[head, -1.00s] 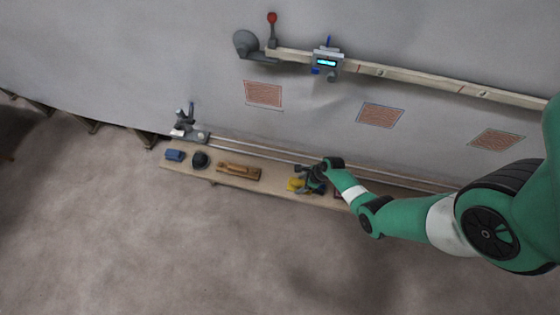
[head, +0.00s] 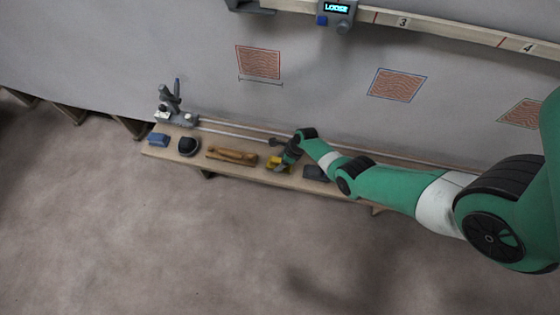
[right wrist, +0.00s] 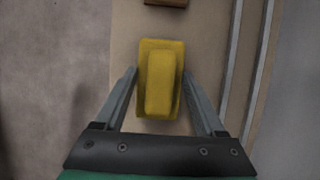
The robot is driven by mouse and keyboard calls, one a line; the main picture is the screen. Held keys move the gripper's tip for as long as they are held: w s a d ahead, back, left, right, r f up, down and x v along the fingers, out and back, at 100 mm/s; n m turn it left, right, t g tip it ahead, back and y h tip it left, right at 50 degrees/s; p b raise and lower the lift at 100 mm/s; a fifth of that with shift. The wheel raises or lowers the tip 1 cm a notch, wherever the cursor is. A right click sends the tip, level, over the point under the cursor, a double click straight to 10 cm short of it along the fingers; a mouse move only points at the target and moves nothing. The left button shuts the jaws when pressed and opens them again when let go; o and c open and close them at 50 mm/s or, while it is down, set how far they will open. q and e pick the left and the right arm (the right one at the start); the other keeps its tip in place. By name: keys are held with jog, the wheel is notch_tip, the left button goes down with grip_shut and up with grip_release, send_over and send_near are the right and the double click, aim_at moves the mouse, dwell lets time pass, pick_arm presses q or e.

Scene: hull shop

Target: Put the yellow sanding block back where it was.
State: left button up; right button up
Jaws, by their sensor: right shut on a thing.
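The yellow sanding block (head: 273,162) is at the middle of the wooden shelf in the head view, partly covered by my right gripper (head: 281,163). In the right wrist view the block (right wrist: 160,80) lies lengthwise between the two fingers of that gripper (right wrist: 161,70), which is shut on it. The shelf is directly behind the block there. I cannot tell whether the block touches the shelf or hangs just above it. My left gripper is not in view.
On the shelf (head: 226,169), left of the block, are a wooden tool (head: 232,156), a dark round thing (head: 189,146) and a blue block (head: 158,140). A dark block (head: 315,172) lies to the right. Rails (head: 233,133) run along the wall side.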

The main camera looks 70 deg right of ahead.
jog(key=shift+f, duration=0.3)
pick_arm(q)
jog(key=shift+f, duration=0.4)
pick_arm(e)
jog(key=shift+f, duration=0.15)
jog(key=o, duration=1.2)
jog(key=shift+o, duration=0.2)
jog(key=shift+s+r+p, duration=0.15)
jog(key=shift+r+p, duration=0.3)
jog(key=shift+p, duration=0.15)
pick_arm(q)
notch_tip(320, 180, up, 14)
jog(key=p, duration=1.2)
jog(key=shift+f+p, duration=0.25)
jog(key=shift+p, duration=0.05)
pick_arm(e)
jog(key=v, duration=1.1)
jog(key=shift+r, duration=0.15)
